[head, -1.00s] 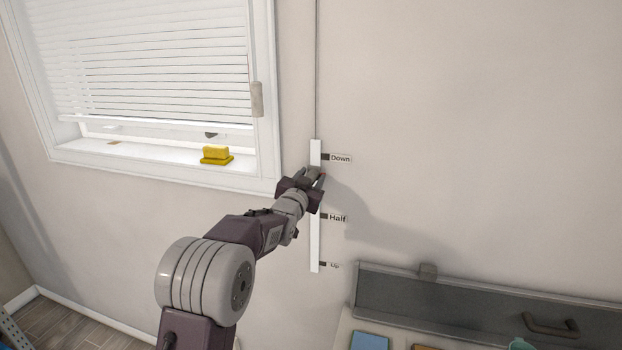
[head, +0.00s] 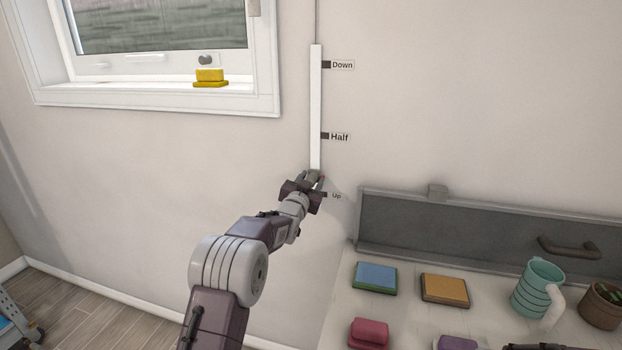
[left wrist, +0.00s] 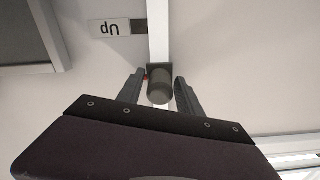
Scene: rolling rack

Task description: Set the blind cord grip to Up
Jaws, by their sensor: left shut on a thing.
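The white cord track (head: 316,105) runs down the wall with marks Down (head: 342,65), Half (head: 338,137) and Up (head: 336,196). My left gripper (head: 313,178) is at the track's lower part, slightly above the Up label. It is shut on the grey cord grip (head: 312,174), which is partly hidden by the fingers. In the left wrist view the round grip (left wrist: 160,87) sits between the two fingers, a short way from the upside-down Up label (left wrist: 104,29).
A window (head: 160,100) with a yellow block (head: 210,76) on its sill is at upper left; no slats show in its visible part. At lower right, a counter (head: 400,318) holds coloured blocks and a teal mug (head: 538,287) below a grey panel (head: 460,233).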

